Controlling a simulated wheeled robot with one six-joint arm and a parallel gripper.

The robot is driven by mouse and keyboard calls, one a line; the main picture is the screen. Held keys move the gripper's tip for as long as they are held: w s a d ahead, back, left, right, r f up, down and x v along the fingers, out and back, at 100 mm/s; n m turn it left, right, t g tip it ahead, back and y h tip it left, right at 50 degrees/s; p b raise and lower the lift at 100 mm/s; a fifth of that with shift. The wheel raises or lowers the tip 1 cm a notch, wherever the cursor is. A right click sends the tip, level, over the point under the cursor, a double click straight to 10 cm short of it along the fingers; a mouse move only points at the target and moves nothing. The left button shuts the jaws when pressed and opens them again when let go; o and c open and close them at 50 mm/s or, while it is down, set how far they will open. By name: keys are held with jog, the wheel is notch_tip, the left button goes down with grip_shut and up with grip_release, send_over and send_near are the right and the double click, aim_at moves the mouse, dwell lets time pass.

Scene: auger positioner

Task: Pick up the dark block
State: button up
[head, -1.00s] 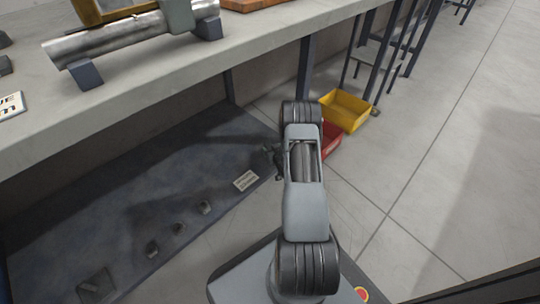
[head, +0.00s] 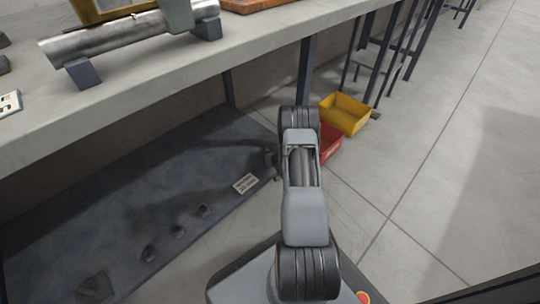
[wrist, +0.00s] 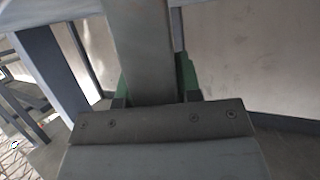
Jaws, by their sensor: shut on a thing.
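A dark grey block (wrist: 138,45) fills the middle of the wrist view, rising from between the green-sided fingers of my gripper (wrist: 156,82). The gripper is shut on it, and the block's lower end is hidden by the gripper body. In the head view my gripper (head: 270,159) is mostly hidden behind my arm, with only a small dark part showing at the arm's left, over the right end of the low shelf. The held block cannot be made out there.
A yellow bin (head: 345,115) and red bin (head: 330,142) stand behind my arm. Right floor is clear.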

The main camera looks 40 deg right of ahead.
grip_shut()
jog(key=shift+w+r, duration=0.1)
jog(key=shift+r, duration=0.1)
